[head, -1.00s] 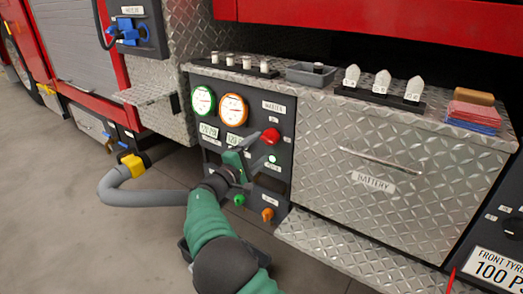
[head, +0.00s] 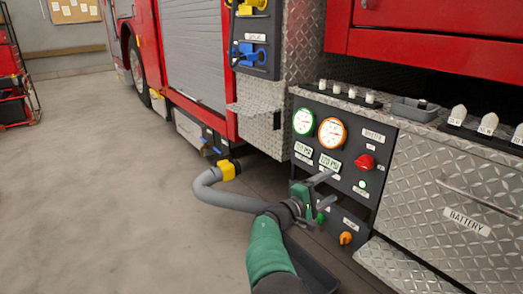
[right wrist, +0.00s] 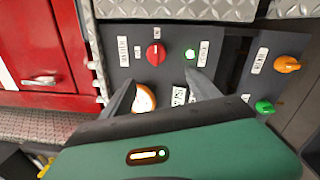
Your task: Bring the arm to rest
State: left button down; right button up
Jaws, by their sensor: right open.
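My right arm (head: 270,255) in its green sleeve reaches up from the bottom of the head view. My right gripper (head: 318,185) is open and empty in front of the pump panel (head: 375,140). In the right wrist view the gripper (right wrist: 165,90) has its two dark fingers spread, with the panel beyond them. The red knob (head: 366,163) and a lit green light are on the panel, apart from the fingers. The fingers partly cover the orange-rimmed gauge (right wrist: 145,97) in the right wrist view. My left gripper is not in view.
A grey hose (head: 225,200) with a yellow coupling (head: 228,170) runs beside my arm. An orange knob (head: 345,238) and a green knob (head: 320,218) sit low on the panel. The battery drawer (head: 460,190) is to the right. The floor at left is open.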

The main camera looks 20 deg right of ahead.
jog(key=s+a+f+m+g+y+p, duration=0.1)
jog(key=s+f+m+g+y+p, duration=0.15)
jog(key=s+f+y, duration=0.45)
jog(key=s+a+f+m+g+y+p, duration=0.1)
jog(key=s+f+g+y+p, duration=0.15)
jog(key=s+f, duration=0.45)
jog(key=s+a+r+m+y+p, duration=0.3)
jog(key=s+a+y, duration=0.5)
jog(key=s+a, duration=1.1)
notch_tip(320, 180, up, 36)
jog(key=d+p, duration=0.1)
jog(key=p, duration=3.7)
jog(key=shift+s+t+p, duration=0.35)
jog(key=shift+t, duration=0.05)
jog(key=shift+r+m, duration=0.15)
jog(key=shift+m, duration=0.1)
